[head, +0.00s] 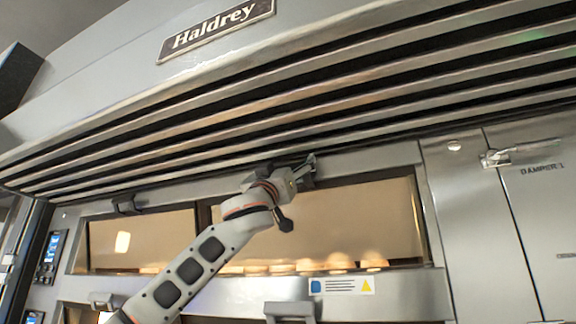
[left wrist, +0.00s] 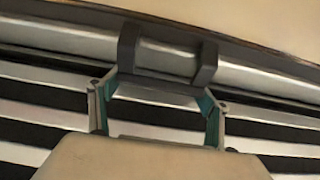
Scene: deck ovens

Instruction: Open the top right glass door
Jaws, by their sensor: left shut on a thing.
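The top right glass door (head: 355,222) is a wide beige pane under the hood in the head view, and it looks closed in its frame. Its handle (left wrist: 165,60), a short metal bar between two dark brackets, shows in the left wrist view at the door's upper edge. My left gripper (head: 303,170) reaches up to that edge and is shut on the handle. Its teal-padded fingers stand on either side in the left wrist view (left wrist: 160,98). In the head view the gripper mostly hides the handle. My right gripper is not in view.
A slatted metal hood (head: 300,95) overhangs closely above the gripper. The top left glass door (head: 140,240) has its own dark handle (head: 127,207). Rolls (head: 340,262) show low behind the glass. A lower handle (head: 288,310) and a damper panel (head: 540,220) are nearby.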

